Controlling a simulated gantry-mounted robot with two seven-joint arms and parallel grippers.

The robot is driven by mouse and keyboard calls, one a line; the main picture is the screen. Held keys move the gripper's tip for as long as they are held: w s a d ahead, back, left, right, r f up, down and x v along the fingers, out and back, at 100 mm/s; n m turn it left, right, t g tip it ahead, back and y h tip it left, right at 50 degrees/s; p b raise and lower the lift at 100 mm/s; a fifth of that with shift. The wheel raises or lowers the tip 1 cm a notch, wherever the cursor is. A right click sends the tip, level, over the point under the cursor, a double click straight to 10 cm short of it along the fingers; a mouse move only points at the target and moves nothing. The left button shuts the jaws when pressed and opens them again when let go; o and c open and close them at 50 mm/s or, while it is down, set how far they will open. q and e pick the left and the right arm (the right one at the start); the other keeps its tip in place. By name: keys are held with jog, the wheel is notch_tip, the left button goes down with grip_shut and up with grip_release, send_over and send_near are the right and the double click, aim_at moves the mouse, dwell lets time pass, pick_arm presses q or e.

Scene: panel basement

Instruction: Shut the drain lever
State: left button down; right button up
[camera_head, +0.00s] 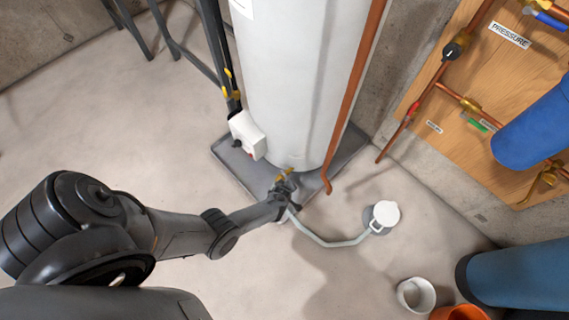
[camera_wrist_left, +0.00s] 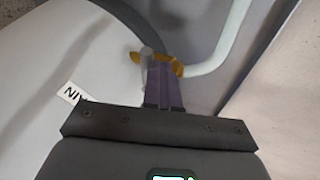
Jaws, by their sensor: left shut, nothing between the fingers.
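The yellow drain lever (camera_head: 285,173) is low on the front of the white tank (camera_head: 290,80). It shows in the left wrist view (camera_wrist_left: 172,66) as a yellow part beside a pale cylindrical piece at the fingertips. My left gripper (camera_head: 285,186) is at the drain valve, shut and with nothing between its fingers. In the left wrist view the fingertips (camera_wrist_left: 160,68) overlap the lever and partly hide it; whether they touch it I cannot tell. A partly hidden label (camera_wrist_left: 74,93) is on the tank beside the fingers. My right gripper is not in view.
A pale hose (camera_head: 325,242) runs from the valve to a white-topped floor drain (camera_head: 385,213). The tank stands on a grey tray (camera_head: 230,165). A copper pipe (camera_head: 352,95) is to its right. White and orange pots (camera_head: 416,294) stand at lower right.

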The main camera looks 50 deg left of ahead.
pick_arm(q)
jog(key=shift+w+d+b, duration=0.1)
jog(key=shift+w+b, duration=0.2)
jog(key=shift+w, duration=0.35)
jog(key=shift+d+r, duration=0.1)
jog(key=shift+r, duration=0.1)
jog(key=p+v, duration=0.9)
jog(key=shift+d+r, duration=0.25)
jog(key=shift+d, duration=0.1)
dwell(0.3)
